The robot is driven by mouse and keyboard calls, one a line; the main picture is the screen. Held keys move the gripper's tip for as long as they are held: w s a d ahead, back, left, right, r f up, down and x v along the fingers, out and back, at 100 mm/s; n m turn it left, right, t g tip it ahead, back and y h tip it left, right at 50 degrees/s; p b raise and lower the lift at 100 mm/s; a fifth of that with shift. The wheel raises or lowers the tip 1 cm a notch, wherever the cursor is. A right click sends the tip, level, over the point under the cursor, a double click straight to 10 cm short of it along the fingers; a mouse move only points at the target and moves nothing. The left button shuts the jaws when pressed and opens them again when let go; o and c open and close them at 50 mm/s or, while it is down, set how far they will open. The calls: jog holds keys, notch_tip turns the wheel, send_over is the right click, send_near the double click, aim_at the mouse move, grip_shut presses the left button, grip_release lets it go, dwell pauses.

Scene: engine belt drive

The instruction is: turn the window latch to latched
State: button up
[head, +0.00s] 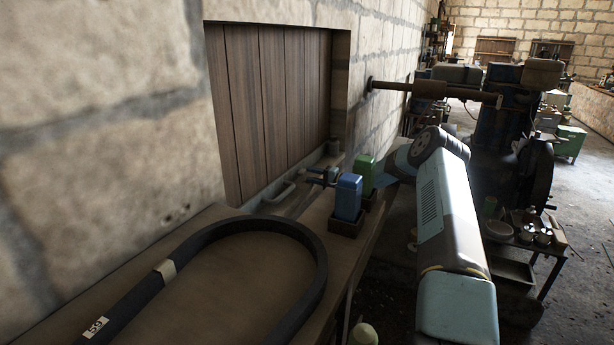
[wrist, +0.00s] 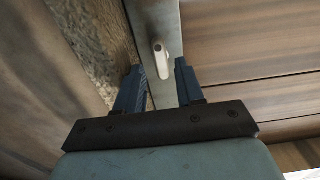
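The window latch is a pale, slim handle (head: 283,192) at the lower edge of the wooden window shutter (head: 268,100). In the wrist view the handle (wrist: 161,60) stands out from a grey metal strip (wrist: 157,25), seen nearly end-on. My gripper (head: 312,177) is just right of the handle in the head view. In the wrist view my gripper's two blue fingers (wrist: 160,75) are apart, and the handle shows in line with the gap, near the tips. I see no clear contact. The exact depth between fingers and handle is hard to tell.
A workbench (head: 225,275) below carries a black belt (head: 310,255). A blue container (head: 348,197) and a green container (head: 364,173) stand close to my gripper and forearm. Stone wall (head: 110,120) borders the shutter. A bar (head: 405,87) sticks out from the wall above my arm.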

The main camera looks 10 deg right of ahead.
jog(key=v, duration=1)
jog(key=shift+s+d+f, duration=0.15)
jog(key=shift+s+d, duration=0.05)
jog(key=s+d+r+m+g+h, duration=0.1)
jog(key=s+r+g+h, duration=0.45)
jog(key=s, duration=1.15)
jog(key=s+r+m+g, duration=0.1)
jog(key=s+r+g, duration=0.2)
jog(key=s+r, duration=0.95)
jog(key=s+d+r+m+g+h, duration=0.1)
jog(key=s+r+g+h, duration=0.25)
jog(key=s, duration=1.85)
jog(key=s+a+r+n+t+h, duration=0.5)
jog(key=s+a+r+n, duration=0.3)
jog(key=a, duration=0.4)
jog(key=s+n+t, duration=0.1)
jog(key=n, duration=0.1)
jog(key=shift+a+r+n+t, duration=0.2)
jog(key=shift+r+n+t, duration=0.1)
jog(key=shift+r, duration=0.1)
